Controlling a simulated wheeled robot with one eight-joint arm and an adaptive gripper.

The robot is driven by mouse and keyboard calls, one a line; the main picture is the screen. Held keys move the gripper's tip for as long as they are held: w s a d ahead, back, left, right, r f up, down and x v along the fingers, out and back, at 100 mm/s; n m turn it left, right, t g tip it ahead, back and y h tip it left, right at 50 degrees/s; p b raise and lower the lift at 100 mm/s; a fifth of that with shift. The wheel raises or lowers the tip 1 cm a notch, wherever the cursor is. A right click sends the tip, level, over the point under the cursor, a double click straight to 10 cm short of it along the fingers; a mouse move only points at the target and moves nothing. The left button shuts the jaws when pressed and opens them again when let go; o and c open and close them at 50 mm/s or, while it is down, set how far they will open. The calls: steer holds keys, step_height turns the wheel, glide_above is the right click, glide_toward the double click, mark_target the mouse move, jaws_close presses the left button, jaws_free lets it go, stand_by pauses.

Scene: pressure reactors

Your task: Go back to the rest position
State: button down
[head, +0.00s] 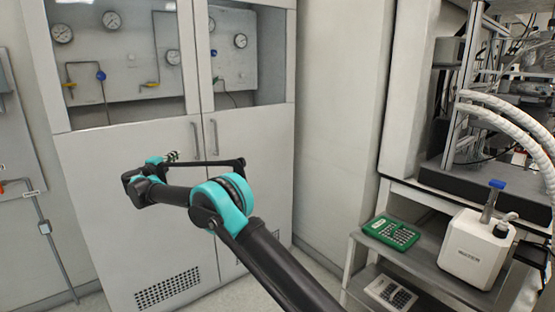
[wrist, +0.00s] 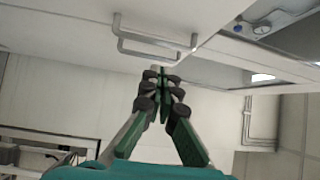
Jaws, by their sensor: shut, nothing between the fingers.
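My gripper (head: 172,156) is in front of the grey-white cabinet (head: 92,190) in the head view. In the wrist view my gripper (wrist: 164,78) shows its green and black fingers, with the tips together and nothing between them. The cabinet's two door handles (wrist: 150,45) appear just beyond the fingertips in the wrist view. In the head view, the left handle (head: 196,140) and right handle (head: 214,136) are close together, to the right of my gripper. Both lower doors look shut. I cannot tell the exact gap between my fingers and the handles.
Pressure gauges (head: 112,20) and valves show behind the cabinet's upper windows. At right, a grey shelf (head: 425,262) holds a green device (head: 391,232) and a white container (head: 475,250). Corrugated white hoses (head: 510,118) hang above it. A pipe with a red-handled valve is at far left.

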steer(key=w+d+r+n+t+y, duration=0.1)
steer(key=w+d+r+n+y, duration=0.1)
steer(key=d+r+n+y, duration=0.3)
steer(key=w+d+r+n+t+y, duration=0.1)
steer(key=w+d+r+n+y, duration=0.15)
steer(key=d+r, duration=0.4)
steer(key=s+d+n+g+y, duration=0.4)
steer(key=d+n, duration=0.4)
steer(key=d, duration=0.4)
steer(key=s+d+f+n+g+h, duration=0.1)
steer(key=s+d+f+g, duration=0.3)
steer(key=s+d+f, duration=0.7)
steer(key=s+d+f+n+g+h, duration=0.2)
steer(key=s+d+f, duration=1)
steer(key=s, duration=1)
steer(key=s+d+f+n+g+h, duration=0.2)
steer(key=s+d+f+g+h, duration=0.2)
steer(key=s+d+f, duration=0.8)
steer(key=s+d+g, duration=0.2)
steer(key=s+d, duration=0.2)
steer(key=shift+s+d+f, duration=0.15)
steer(key=shift+s+d, duration=0.15)
